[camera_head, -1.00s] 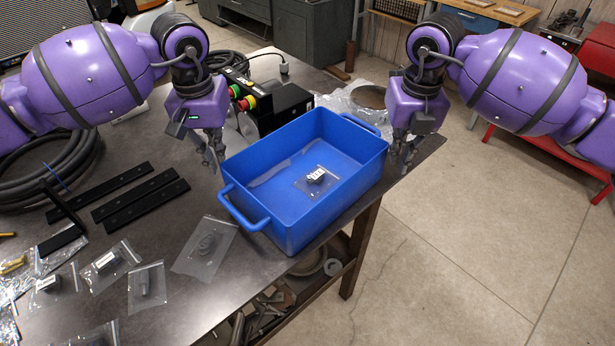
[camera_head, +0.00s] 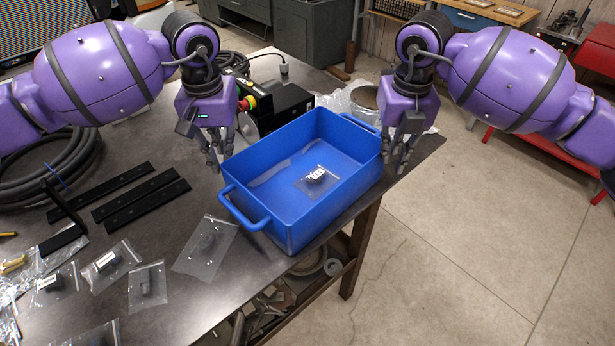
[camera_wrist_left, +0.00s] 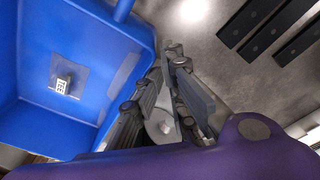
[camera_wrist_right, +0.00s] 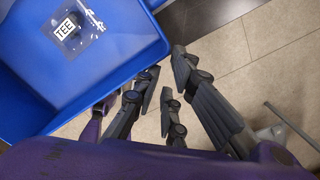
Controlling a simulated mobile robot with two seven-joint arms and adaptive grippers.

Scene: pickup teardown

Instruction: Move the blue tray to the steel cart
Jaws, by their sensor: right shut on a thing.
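The blue tray (camera_head: 330,205) sits on the dark workbench near its right edge, with a handle at each end. A small labelled bag (camera_head: 316,180) lies on its floor. My left gripper (camera_head: 218,158) is beside the tray's left wall, its fingers apart and pointing down; in the left wrist view (camera_wrist_left: 165,65) nothing shows between them. My right gripper (camera_head: 394,160) is at the tray's far right side, shut on the tray's side wall; the contact is partly hidden. The tray also shows in the right wrist view (camera_wrist_right: 110,75). I cannot make out a steel cart for certain.
Black bars (camera_head: 140,197) and several clear bags of parts (camera_head: 205,247) lie left of the tray. A black control box (camera_head: 285,103) with buttons stands behind it. A red bench (camera_head: 560,150) stands at the right. The floor (camera_head: 470,250) beside the workbench is clear.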

